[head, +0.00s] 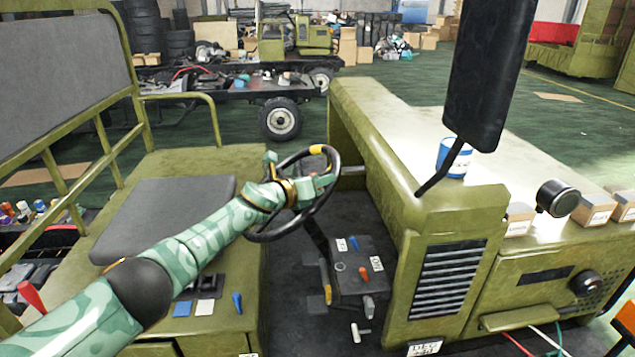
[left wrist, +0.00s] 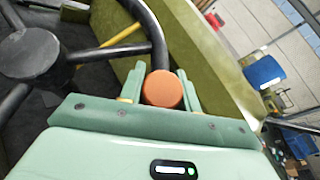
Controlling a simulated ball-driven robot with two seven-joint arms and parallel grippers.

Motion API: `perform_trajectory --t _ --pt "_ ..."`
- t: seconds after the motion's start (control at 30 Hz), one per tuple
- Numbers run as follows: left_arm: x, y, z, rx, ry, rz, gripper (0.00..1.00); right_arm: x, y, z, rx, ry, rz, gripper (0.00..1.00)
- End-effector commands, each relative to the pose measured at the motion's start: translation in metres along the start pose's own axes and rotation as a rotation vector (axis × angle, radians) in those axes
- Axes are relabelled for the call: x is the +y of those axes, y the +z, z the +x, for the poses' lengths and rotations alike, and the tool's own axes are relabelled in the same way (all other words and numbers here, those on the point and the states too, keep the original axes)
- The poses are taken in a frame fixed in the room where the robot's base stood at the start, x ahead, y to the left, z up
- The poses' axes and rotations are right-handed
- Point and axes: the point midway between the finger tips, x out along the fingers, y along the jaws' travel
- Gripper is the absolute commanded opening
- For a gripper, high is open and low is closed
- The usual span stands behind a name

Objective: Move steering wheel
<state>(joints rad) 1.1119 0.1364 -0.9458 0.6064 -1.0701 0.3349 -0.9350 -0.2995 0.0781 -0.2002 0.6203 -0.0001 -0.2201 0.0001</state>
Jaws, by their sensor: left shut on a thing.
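The black steering wheel (head: 252,236) stands tilted over the cab floor of the green chassis, with a yellow mark at the top of its rim. In the head view my left gripper (head: 314,188) is at the wheel, and its wrist covers part of the wheel. In the left wrist view the wheel's hub and spokes (left wrist: 28,52) show at the upper left. There, an orange round knob (left wrist: 162,90) sits at the rim between the two green fingers of my left gripper (left wrist: 160,84), which is shut on it. My right gripper is not in view.
A grey seat pad (head: 160,215) lies left of the wheel. A lever console (head: 362,270) stands below it. A dark upright panel (head: 487,70) rises at the right, near a blue-white can (head: 455,158) on the green hood (head: 375,150). Another vehicle stands behind.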

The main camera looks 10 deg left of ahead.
Motion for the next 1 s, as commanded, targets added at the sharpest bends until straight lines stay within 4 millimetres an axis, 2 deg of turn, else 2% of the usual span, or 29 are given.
perform_trajectory --t 0.07,0.1,0.17,0.47,0.63,0.77,1.0 --pt "-0.001 0.001 0.0 -0.001 -0.002 -0.002 0.0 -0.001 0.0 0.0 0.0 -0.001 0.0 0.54" --pt "-0.001 0.001 0.0 -0.001 -0.002 -0.002 0.41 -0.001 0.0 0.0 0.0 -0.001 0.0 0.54" --pt "-0.001 0.001 0.0 -0.001 -0.002 -0.001 0.54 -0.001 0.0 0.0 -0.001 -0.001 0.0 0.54" --pt "0.0 0.0 -0.001 0.0 -0.001 0.0 0.54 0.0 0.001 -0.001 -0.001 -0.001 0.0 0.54" --pt "0.0 0.004 -0.014 0.0 0.001 0.002 0.54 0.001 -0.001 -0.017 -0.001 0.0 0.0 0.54" --pt "-0.001 0.006 -0.037 0.001 0.001 0.003 0.54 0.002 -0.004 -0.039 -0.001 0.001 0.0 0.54" --pt "0.0 0.005 -0.098 0.002 0.001 0.003 0.54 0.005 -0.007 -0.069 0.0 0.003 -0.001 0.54"
